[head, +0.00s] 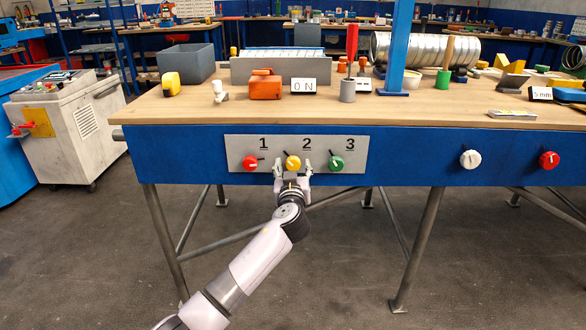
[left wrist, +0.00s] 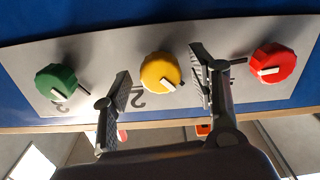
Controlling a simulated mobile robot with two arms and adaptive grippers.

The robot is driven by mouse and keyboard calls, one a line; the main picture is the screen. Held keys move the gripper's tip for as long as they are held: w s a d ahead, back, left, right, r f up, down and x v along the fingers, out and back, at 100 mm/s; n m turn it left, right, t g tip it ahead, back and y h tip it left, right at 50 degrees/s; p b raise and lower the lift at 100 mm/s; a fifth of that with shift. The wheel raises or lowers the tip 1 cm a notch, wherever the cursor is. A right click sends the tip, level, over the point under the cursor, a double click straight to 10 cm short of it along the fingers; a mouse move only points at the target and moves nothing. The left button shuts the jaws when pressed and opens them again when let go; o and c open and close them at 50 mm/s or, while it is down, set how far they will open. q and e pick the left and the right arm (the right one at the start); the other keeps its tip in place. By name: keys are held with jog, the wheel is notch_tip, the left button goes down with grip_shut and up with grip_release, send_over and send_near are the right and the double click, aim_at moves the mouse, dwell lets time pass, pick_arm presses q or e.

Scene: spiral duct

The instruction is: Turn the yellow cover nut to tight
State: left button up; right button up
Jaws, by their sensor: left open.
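A yellow knob (head: 292,162) sits under the number 2 on a grey panel (head: 237,144) on the bench's blue front. In the left wrist view the yellow knob (left wrist: 159,69) has a white pointer mark, and the panel appears upside down. My left gripper (head: 292,170) is open in front of the panel, with one finger on each side of the yellow knob. In the left wrist view, gaps show between the knob and the fingers of my gripper (left wrist: 162,82). Whether the fingertips reach past the knob's face is unclear. My right gripper is out of view.
A red knob (head: 249,162) under 1 and a green knob (head: 336,163) under 3 flank the yellow one closely. A white knob (head: 470,158) and another red knob (head: 548,160) sit farther right. The bench top (head: 220,112) holds tools, boxes and a metal duct (head: 425,50).

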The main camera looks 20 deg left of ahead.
pick_arm(q)
jog(key=shift+w+a, duration=0.15)
jog(key=shift+w, duration=0.4)
jog(key=shift+c, duration=0.5)
jog(key=c, duration=1.1)
